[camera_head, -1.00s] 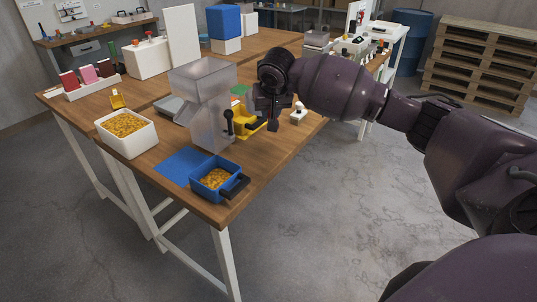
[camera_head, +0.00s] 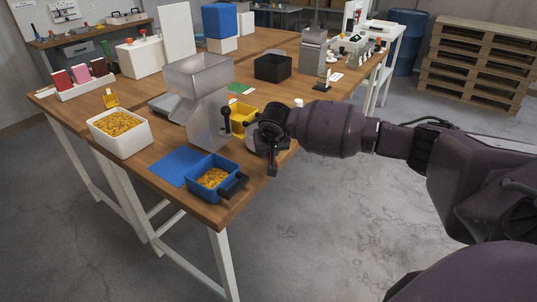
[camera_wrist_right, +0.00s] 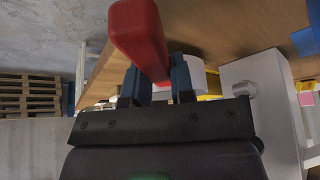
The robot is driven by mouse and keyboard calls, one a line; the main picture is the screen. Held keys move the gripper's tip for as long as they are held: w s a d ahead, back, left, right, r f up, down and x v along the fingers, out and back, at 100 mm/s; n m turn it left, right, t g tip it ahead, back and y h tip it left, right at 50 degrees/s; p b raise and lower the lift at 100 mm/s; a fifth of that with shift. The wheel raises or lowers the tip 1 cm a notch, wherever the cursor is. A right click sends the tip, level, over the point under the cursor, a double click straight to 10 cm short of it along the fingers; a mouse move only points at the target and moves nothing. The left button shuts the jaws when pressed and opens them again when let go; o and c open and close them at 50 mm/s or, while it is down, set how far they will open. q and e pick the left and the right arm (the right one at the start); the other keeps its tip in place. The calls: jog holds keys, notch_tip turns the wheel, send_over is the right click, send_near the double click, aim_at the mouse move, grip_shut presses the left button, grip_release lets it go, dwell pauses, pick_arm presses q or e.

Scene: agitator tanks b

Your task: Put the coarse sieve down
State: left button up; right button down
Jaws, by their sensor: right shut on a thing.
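My right gripper (camera_head: 272,160) is low by the table's right-hand edge, beside the grey machine. In the right wrist view its dark fingers (camera_wrist_right: 160,85) are shut on a red handle (camera_wrist_right: 140,30), which I take to be the coarse sieve's. The sieve's body is not clear. A pale grey rounded thing (camera_head: 256,144) shows just behind the gripper in the head view; I cannot tell whether it belongs to the sieve. My left gripper is not in view.
The grey machine (camera_head: 205,110) with a hopper stands on the wooden table, with a yellow container (camera_head: 243,116) beside it. A blue tray of yellow pieces (camera_head: 213,178), a blue mat (camera_head: 178,166) and a white bin (camera_head: 121,144) are nearer. A black box (camera_head: 273,67) stands behind.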

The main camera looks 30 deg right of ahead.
jog(key=shift+f, duration=0.6)
jog(key=c, duration=1)
grip_release()
jog(key=shift+r, duration=0.1)
jog(key=p+v, duration=0.1)
jog(key=v, duration=0.4)
jog(key=shift+r+p, duration=0.35)
jog(key=p+v, duration=0.1)
jog(key=v, duration=0.4)
jog(key=shift+s, duration=0.15)
jog(key=shift+s+a+r, duration=0.15)
jog(key=shift+s+r, duration=0.1)
jog(key=shift+r, duration=0.25)
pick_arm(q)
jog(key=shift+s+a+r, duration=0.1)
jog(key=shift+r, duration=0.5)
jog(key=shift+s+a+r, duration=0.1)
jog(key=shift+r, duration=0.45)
